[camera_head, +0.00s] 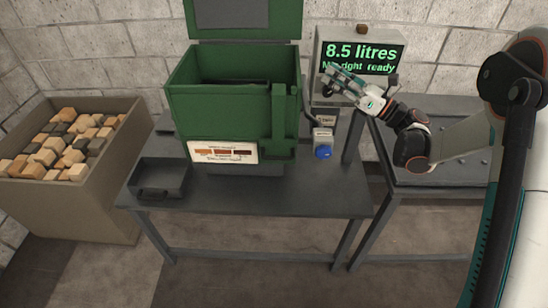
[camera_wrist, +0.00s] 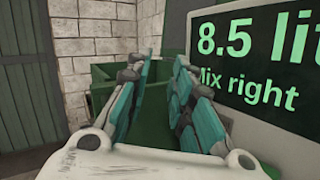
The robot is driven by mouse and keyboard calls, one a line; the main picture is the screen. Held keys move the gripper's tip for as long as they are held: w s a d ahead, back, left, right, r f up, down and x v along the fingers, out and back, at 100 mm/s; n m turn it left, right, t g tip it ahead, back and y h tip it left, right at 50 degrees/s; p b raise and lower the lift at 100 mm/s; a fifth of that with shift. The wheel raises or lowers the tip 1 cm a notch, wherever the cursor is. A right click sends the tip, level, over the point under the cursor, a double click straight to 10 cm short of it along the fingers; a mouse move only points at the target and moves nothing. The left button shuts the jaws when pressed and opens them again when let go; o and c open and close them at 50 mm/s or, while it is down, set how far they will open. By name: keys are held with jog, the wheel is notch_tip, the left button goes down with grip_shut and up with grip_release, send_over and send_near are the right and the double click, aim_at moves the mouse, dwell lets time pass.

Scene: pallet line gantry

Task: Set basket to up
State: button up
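The green machine (camera_head: 218,110) stands on the dark table with its lid raised at the back; it also shows behind the fingers in the wrist view (camera_wrist: 103,75). Its open top shows a dark inside, and I cannot make out a separate basket there. A narrow green upright part (camera_head: 280,112) is on its right front. My gripper (camera_head: 330,77) is in front of the display (camera_head: 362,52), right of the machine and apart from it. In the wrist view the two teal fingers (camera_wrist: 163,64) are apart with nothing between them.
The display reads "8.5 litres"; its second line is partly covered. A small box with a blue knob (camera_head: 323,152) is right of the machine. A dark tray (camera_head: 146,191) is at the table's left. A bin (camera_head: 75,207) of blocks stands left; a second table (camera_head: 430,187) is right.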

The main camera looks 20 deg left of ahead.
jog(key=s+a+f+n+g+h, duration=0.1)
jog(key=s+f+n+g, duration=0.25)
jog(key=f, duration=0.45)
jog(key=s+a+f+n+g, duration=0.1)
jog(key=s+f+n+g, duration=0.1)
jog(key=f+n+g, duration=0.35)
jog(key=n+g+h+b, duration=0.1)
jog(key=n+g+h, duration=0.1)
send_near(272, 158)
jog(key=shift+t, duration=0.4)
jog(key=b+x, duration=0.1)
jog(key=x, duration=0.4)
jog(key=b+x, duration=0.2)
jog(key=x, duration=0.3)
jog(key=shift+f, duration=0.2)
grip_shut()
